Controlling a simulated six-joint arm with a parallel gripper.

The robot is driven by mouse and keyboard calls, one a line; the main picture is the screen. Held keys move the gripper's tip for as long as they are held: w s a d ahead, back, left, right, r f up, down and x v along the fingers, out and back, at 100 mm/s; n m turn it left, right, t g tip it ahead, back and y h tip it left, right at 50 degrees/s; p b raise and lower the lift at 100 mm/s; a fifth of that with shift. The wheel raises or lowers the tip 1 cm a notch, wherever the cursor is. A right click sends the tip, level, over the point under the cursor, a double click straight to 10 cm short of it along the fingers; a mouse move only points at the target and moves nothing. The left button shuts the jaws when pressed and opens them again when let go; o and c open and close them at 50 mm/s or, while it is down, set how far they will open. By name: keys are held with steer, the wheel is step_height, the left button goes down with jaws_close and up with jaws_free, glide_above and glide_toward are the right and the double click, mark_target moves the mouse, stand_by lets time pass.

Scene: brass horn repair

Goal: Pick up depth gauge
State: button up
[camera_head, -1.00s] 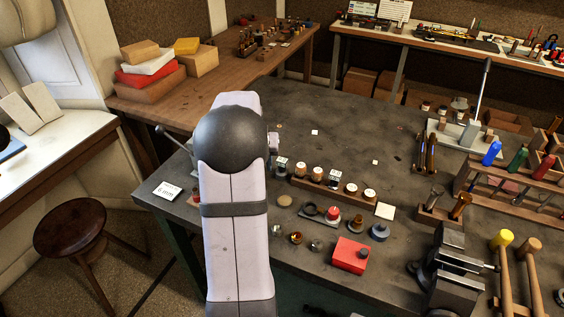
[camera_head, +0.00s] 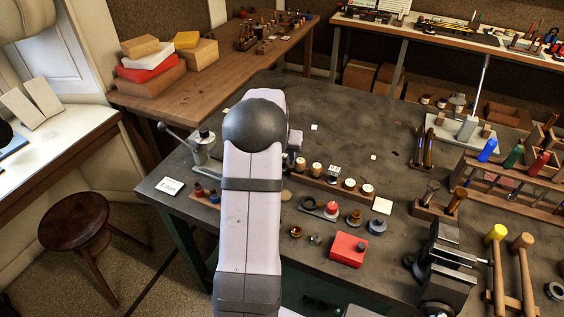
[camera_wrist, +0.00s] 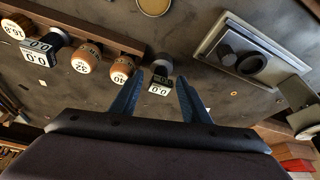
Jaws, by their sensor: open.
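A small dark gauge with a white "0.0" readout, apparently the depth gauge (camera_wrist: 160,86), stands on the bench in the wrist view, just beyond the end of the plug rack. My gripper (camera_wrist: 161,79) is open, with one blue finger on each side of the gauge in that view. A similar "0.0" gauge (camera_wrist: 38,52) stands in the rack and also shows in the head view (camera_head: 334,170). In the head view, my arm hides the gripper and the gauge between the fingers.
The wooden rack (camera_head: 325,180) holds several round plugs close to the gauge. A grey plate with a round dark fitting (camera_wrist: 245,60) lies at the right in the wrist view. A red box (camera_head: 348,250) and a vise (camera_head: 440,265) stand nearer the front. The bench's back middle is mostly clear.

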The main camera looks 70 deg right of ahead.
steer(key=shift+p+x, duration=1.35)
steer(key=shift+x, duration=1.2)
steer(key=shift+w, duration=0.1)
steer(key=shift+d+r, duration=0.1)
steer(key=c, duration=1)
